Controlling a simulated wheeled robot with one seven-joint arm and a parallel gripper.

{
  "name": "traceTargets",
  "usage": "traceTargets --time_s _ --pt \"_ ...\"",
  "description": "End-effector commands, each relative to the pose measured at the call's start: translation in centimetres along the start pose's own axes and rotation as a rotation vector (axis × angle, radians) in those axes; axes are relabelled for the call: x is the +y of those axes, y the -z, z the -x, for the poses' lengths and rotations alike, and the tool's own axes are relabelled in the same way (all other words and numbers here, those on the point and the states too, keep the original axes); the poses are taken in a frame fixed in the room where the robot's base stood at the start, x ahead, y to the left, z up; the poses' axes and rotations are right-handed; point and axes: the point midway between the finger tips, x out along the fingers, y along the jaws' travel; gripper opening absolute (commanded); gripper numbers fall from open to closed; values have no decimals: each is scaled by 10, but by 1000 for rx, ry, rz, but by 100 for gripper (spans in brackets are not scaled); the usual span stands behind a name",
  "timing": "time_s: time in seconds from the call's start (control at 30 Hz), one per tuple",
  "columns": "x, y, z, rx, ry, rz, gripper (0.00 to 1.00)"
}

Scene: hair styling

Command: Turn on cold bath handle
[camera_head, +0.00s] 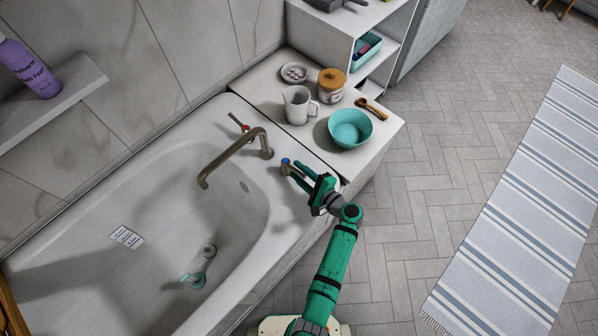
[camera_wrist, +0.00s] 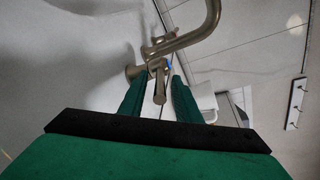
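The cold bath handle (camera_head: 287,166) is a metal tap handle with a blue mark, on the bath rim to the right of the spout. It also shows in the wrist view (camera_wrist: 160,82), with its lever between my two green fingers. My gripper (camera_head: 297,175) is open around the lever, one finger on each side. I cannot tell whether either finger touches it. The bronze spout (camera_head: 232,155) arches over the bath. The other handle, with a red mark (camera_head: 239,123), sits on the far side of the spout. The white bathtub (camera_head: 150,215) has no visible water.
A white counter (camera_head: 262,92) beside the tub holds a white pitcher (camera_head: 297,106), a teal bowl (camera_head: 350,128), a wooden-lidded jar (camera_head: 331,84) and a small dish (camera_head: 293,72). The spout is close to my gripper. Tiled floor (camera_head: 430,180) lies open to the right.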

Motion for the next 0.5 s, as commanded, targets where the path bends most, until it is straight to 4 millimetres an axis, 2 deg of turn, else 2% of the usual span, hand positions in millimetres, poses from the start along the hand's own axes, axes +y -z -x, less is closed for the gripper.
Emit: traceTargets --time_s 0.03,0.1,0.13,0.5 --pt "0 0 0 0 0 0 19" --pt "0 0 0 0 0 0 2" --pt "0 0 0 0 0 0 0" --pt "5 -5 0 55 31 -14 0"
